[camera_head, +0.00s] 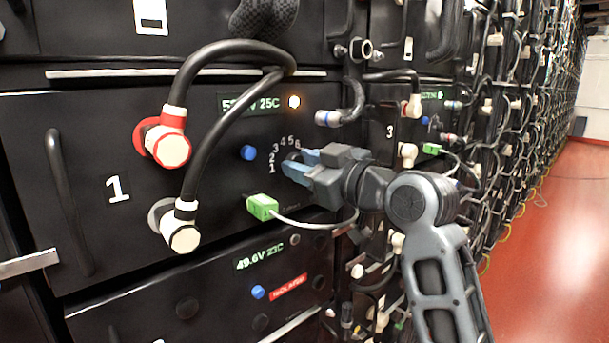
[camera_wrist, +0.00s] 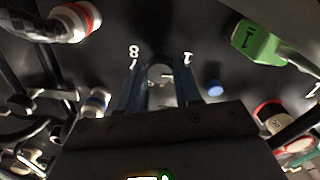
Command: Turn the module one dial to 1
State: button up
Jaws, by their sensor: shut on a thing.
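Module one is the black panel marked with a white 1 (camera_head: 118,189) in the head view. Its dial (camera_head: 293,157) has a ring of white numbers; 1 to 6 show on its left and upper side. My gripper (camera_head: 291,167) reaches in from the right, its blue fingers around the dial and shut on it. In the wrist view the dial (camera_wrist: 160,72) shows as a round grey end between the blue fingers (camera_wrist: 160,92), with 8 and 7 on the left and 1 on the right. The fingers hide much of the dial, and I cannot tell which number it points to.
A blue button (camera_head: 248,153) lies left of the dial, and a green plug (camera_head: 262,207) with a grey cable below it. Thick black cables join the red-collared connector (camera_head: 170,150) and the white connector (camera_head: 183,239). Module three (camera_head: 389,131) is to the right; open red floor lies beyond.

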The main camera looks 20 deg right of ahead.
jog(key=shift+f+n+b, duration=0.1)
jog(key=shift+n+b, duration=0.6)
jog(key=shift+n, duration=1)
jog(key=o, duration=1)
jog(key=shift+o, duration=0.2)
jog(key=v, duration=0.7)
jog(key=shift+s, duration=0.35)
jog(key=shift+d, duration=0.1)
